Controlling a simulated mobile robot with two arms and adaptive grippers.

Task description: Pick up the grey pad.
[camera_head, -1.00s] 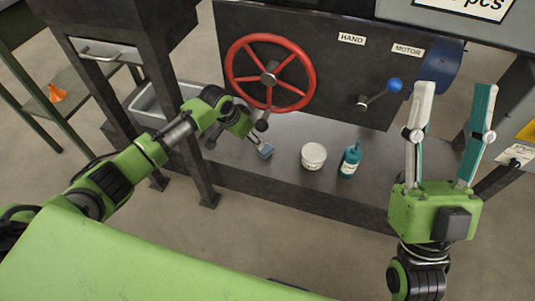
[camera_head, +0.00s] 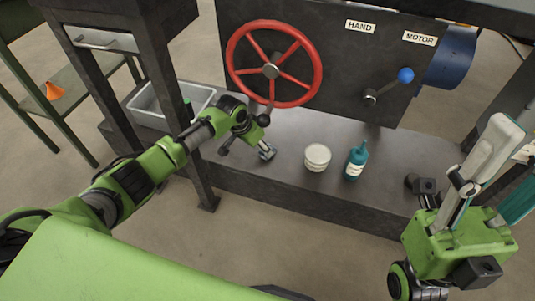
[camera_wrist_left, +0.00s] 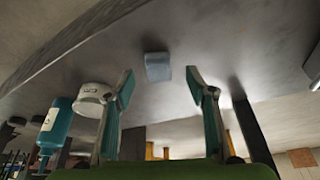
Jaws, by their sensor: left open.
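The grey pad (camera_wrist_left: 158,67) is a small blue-grey block on the dark metal bench top. In the left wrist view it is just beyond the two fingertips, centred on the gap between them. My left gripper (camera_wrist_left: 160,84) is open, with nothing between its fingers. In the head view my left gripper (camera_head: 262,144) reaches down to the bench below the red wheel, and partly hides the pad (camera_head: 267,153). My right gripper (camera_head: 513,160) is raised at the right edge, its fingers apart and empty.
A white tub (camera_head: 317,157) and a teal bottle (camera_head: 356,160) stand on the bench right of the pad. Above are a red handwheel (camera_head: 271,71) and a blue-knobbed lever (camera_head: 404,75). A grey bin (camera_head: 150,108) is at left.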

